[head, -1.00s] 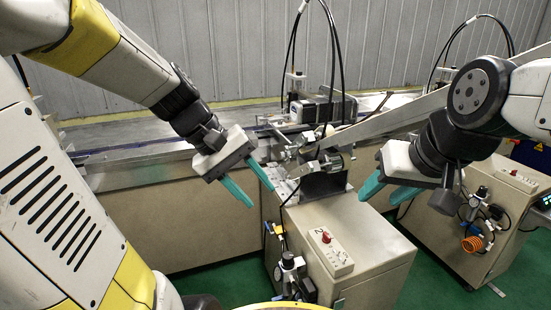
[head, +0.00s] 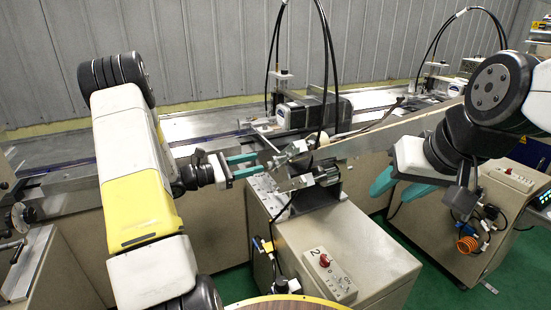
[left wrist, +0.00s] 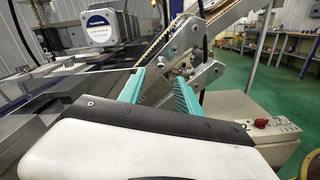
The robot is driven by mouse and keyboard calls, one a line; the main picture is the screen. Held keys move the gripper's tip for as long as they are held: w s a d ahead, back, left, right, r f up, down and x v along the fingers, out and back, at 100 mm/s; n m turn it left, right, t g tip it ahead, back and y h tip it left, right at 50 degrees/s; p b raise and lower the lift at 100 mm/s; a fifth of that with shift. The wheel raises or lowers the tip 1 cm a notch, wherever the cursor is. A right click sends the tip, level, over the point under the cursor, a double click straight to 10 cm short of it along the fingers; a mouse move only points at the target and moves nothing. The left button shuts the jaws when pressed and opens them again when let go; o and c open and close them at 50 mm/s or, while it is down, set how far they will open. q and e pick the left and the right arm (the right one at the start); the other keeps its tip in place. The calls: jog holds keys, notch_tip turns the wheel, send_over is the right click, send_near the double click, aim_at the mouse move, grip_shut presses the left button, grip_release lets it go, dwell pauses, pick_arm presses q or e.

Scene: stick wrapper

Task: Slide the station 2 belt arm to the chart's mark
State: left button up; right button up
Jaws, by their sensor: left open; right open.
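The station 2 belt arm (head: 375,138) is a long pale bar slanting up to the right from a metal bracket (head: 318,175) on the station 2 cabinet (head: 345,240). In the left wrist view, the arm's bracket end (left wrist: 182,45) is just ahead of the fingers. My left gripper (head: 259,162) is open and empty, its teal fingertips close to the left side of the bracket; contact cannot be told. It also shows in the left wrist view (left wrist: 160,77). My right gripper (head: 388,202) is open and empty, right of the bracket and below the bar. I cannot make out a chart.
A control box (head: 330,272) with a red knob and a "2" sits on the cabinet's front. Black hoses (head: 328,60) hang over the bracket. A motor unit (head: 312,110) stands behind on the conveyor (head: 190,128). A round table edge (head: 290,300) shows at the bottom.

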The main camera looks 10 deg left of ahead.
pick_arm(q)
jog(key=shift+x, duration=2.75)
grip_shut()
